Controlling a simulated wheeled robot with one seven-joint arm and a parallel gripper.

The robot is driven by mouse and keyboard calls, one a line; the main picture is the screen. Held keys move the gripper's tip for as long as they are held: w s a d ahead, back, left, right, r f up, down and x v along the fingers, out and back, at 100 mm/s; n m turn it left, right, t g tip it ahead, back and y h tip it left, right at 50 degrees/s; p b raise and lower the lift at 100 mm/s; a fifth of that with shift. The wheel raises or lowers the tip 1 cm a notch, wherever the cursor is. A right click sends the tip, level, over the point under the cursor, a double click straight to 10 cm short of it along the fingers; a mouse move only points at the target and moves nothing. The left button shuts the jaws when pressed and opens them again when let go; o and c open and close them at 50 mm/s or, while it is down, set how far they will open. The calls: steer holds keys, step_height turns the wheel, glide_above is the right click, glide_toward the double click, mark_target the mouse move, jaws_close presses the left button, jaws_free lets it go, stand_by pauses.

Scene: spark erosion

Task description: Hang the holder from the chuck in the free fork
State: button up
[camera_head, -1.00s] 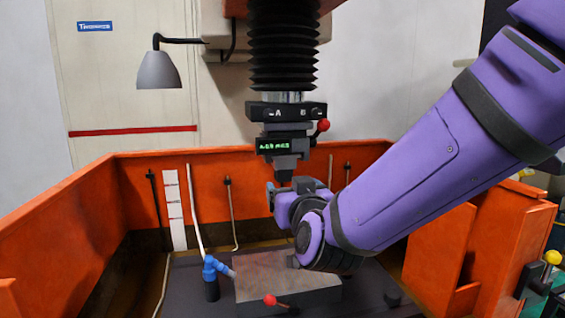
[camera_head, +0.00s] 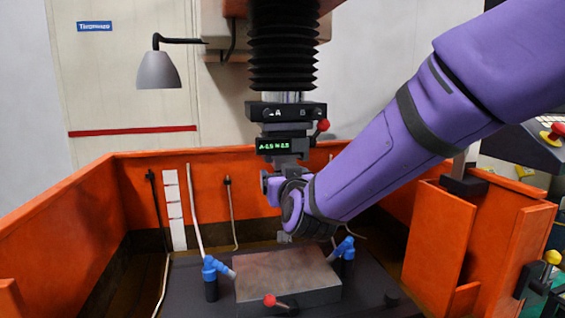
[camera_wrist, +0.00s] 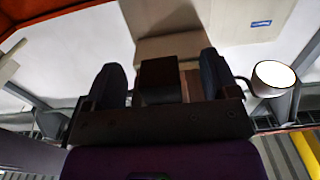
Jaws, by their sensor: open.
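The chuck (camera_head: 285,112), a dark block marked A and B with a red-knobbed lever, hangs under the black bellows. The holder (camera_head: 278,146), with a lit green readout, sits directly below it. My gripper (camera_head: 270,184) is just under the readout, and its wrist hides the holder's lower end. In the wrist view my gripper (camera_wrist: 160,72) is open, with a dark block between its two fingers; it seems to be part of the holder. I cannot tell whether either finger touches it. The free fork is not identifiable in these views.
Below are a metal block (camera_head: 287,274) and blue nozzles, left (camera_head: 211,275) and right (camera_head: 345,255). Orange tank walls (camera_head: 60,225) surround the space. A grey lamp (camera_head: 158,70) hangs at upper left. Open air lies between lamp and chuck.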

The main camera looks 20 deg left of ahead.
steer(key=shift+c, duration=0.2)
steer(key=c, duration=1.4)
jaws_close()
steer(key=shift+r, duration=0.2)
steer(key=v, duration=1.3)
stand_by(0.5)
